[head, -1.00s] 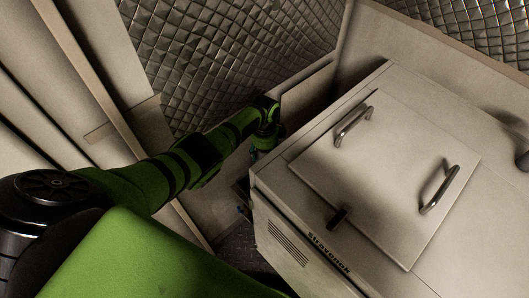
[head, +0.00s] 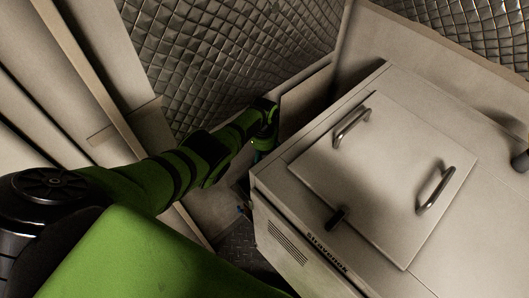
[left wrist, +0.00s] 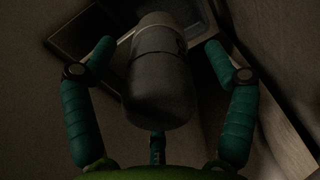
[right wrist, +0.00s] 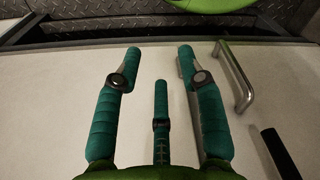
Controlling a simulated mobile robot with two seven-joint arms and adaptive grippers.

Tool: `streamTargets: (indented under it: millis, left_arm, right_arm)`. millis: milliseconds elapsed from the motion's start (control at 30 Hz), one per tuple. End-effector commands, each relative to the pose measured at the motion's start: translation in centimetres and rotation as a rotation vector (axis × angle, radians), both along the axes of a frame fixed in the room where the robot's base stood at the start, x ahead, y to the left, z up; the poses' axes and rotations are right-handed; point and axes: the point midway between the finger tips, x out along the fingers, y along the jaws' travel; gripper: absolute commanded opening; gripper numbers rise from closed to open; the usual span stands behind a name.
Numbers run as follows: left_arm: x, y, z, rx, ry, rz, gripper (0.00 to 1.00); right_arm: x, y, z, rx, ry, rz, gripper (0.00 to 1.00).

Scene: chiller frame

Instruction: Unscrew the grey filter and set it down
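The grey filter (left wrist: 158,85), a dark rounded cylinder with a lighter upper part, fills the middle of the left wrist view. My left gripper (left wrist: 160,50) is open, with its teal fingers on either side of the filter and gaps showing between fingers and filter. In the head view my left gripper (head: 262,146) hangs low beside the chiller's left corner, mostly hidden, and the filter cannot be seen. My right gripper (right wrist: 157,58) is open and empty above a pale flat surface in the right wrist view.
The white chiller (head: 290,205) stands to the right of my left arm, with a lid carrying two metal handles (head: 352,127) (head: 436,190) and a black latch (head: 337,217). Pale panels (head: 60,75) stand at left. The gap beside the chiller is narrow and dark.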

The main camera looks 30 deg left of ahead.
Motion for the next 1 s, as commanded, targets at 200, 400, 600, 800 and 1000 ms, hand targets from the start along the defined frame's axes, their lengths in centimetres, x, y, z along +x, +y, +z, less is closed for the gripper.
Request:
streamTargets:
  millis: [200,400,600,800,1000]
  left_arm:
    - [0.1,-0.2,0.1,-0.002,-0.002,-0.003,0.87]
    - [0.2,-0.2,0.5,-0.004,-0.004,-0.004,0.87]
    - [0.2,-0.1,2.3,-0.004,-0.006,-0.004,0.87]
    - [0.2,-0.1,5.5,-0.004,-0.007,-0.004,0.87]
    - [0.1,-0.1,9.2,-0.003,-0.006,-0.003,0.87]
  right_arm:
    - [0.0,0.0,0.0,0.000,0.000,0.000,0.40]
    - [0.0,0.0,0.0,0.000,0.000,0.000,0.40]
    - [0.0,0.0,0.0,0.000,0.000,0.000,0.40]
    - [0.0,0.0,0.0,0.000,0.000,0.000,0.40]
    - [0.0,0.0,0.0,0.000,0.000,0.000,0.40]
